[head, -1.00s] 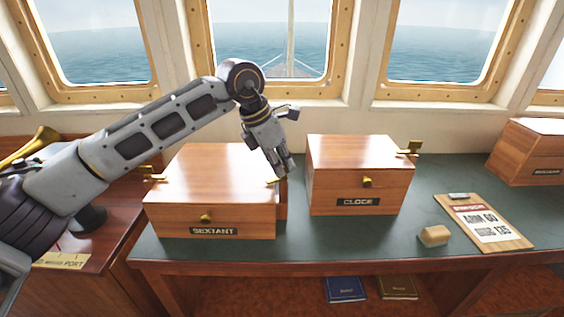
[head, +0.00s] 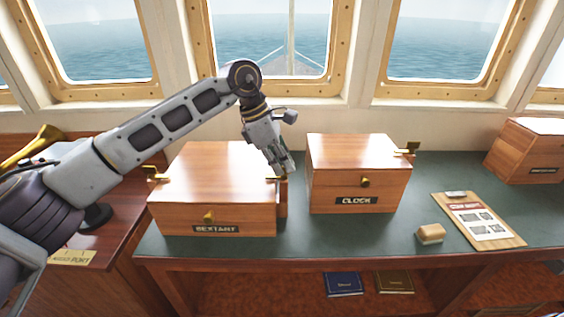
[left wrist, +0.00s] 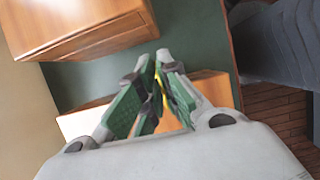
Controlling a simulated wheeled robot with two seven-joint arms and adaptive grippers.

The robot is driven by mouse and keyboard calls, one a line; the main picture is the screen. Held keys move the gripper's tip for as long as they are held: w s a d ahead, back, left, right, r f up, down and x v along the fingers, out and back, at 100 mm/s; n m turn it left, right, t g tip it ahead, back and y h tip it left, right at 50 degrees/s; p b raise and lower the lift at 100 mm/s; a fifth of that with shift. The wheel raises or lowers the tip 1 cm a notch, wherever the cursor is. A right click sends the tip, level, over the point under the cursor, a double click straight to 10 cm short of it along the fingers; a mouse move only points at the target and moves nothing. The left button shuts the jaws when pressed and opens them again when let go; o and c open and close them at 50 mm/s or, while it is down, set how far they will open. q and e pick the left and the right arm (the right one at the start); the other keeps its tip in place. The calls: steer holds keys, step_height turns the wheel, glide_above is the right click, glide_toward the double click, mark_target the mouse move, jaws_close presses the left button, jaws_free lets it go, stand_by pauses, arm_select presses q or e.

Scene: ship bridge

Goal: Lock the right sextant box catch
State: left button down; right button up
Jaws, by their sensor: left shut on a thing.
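The wooden sextant box (head: 215,170), with a dark SEXTANT label and a brass front knob (head: 208,217), stands shut at the left of the green desk top. A brass catch (head: 154,174) sticks out on its left side. My left gripper (head: 285,172) is at the box's right side, its fingers pointing down. In the left wrist view, the green-padded fingers are shut on a small brass piece (left wrist: 164,88), the right catch, beside the sextant box (left wrist: 212,88). The fingers hide most of this catch, so its exact position cannot be told. My right gripper is not in view.
The clock box (head: 358,172) stands close on the right, with a narrow gap between the boxes; it also shows in the left wrist view (left wrist: 85,25). Another box (head: 525,150) stands at the far right.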

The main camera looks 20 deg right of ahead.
arm_select(q)
steer(key=shift+f, duration=0.1)
steer(key=c, duration=1.7)
jaws_free()
steer(key=shift+o, duration=0.2)
steer(key=v, duration=1.2)
steer(key=shift+d, duration=0.1)
